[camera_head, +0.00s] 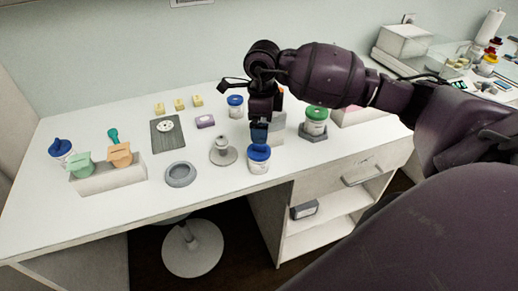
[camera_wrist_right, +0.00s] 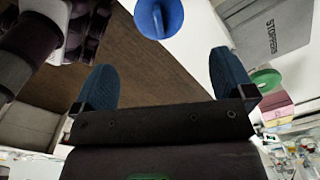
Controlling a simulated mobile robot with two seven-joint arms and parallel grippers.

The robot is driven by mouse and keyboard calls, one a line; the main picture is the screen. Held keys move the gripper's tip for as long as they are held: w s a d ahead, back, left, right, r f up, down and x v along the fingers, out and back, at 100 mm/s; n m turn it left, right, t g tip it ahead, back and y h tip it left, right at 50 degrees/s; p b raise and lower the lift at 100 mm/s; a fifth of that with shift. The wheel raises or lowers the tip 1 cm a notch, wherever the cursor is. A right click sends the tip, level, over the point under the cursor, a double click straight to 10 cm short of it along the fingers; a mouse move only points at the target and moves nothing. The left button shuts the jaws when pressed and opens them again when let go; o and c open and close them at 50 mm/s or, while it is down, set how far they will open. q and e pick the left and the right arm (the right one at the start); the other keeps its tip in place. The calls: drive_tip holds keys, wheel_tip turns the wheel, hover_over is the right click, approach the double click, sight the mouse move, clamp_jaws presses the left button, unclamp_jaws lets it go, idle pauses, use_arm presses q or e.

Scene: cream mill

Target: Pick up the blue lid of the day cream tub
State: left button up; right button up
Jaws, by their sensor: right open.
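A white tub (camera_head: 258,167) with a blue lid (camera_head: 260,152) stands near the front edge of the table, below my right gripper (camera_head: 260,131). The lid sits on the tub. In the right wrist view a blue lid (camera_wrist_right: 172,18) shows at the top edge, ahead of my open, empty right gripper (camera_wrist_right: 163,82) and apart from its fingers. Other blue lids are on a tub at the back (camera_head: 235,100) and a tub at the far left (camera_head: 60,147). I cannot read the tub labels. My left gripper is not seen.
A green-lidded tub (camera_head: 315,114) stands to the right of my right gripper. A grey box marked "STOPPERS" (camera_wrist_right: 262,28) is close by. A grey round stand (camera_head: 223,155) and a grey ring-shaped dish (camera_head: 180,175) are to the left. The table's front edge is close.

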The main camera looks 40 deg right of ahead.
sight(259, 149)
wheel_tip(259, 149, down, 3)
drive_tip(key=shift+r, duration=0.1)
drive_tip(key=f, duration=0.2)
drive_tip(key=w+a+f+p, duration=0.1)
drive_tip(key=f, duration=0.1)
drive_tip(key=shift+f, duration=0.1)
drive_tip(key=shift+s+d+f, duration=0.1)
drive_tip(key=shift+f, duration=0.5)
drive_tip(key=shift+c, duration=0.5)
drive_tip(key=c, duration=0.9)
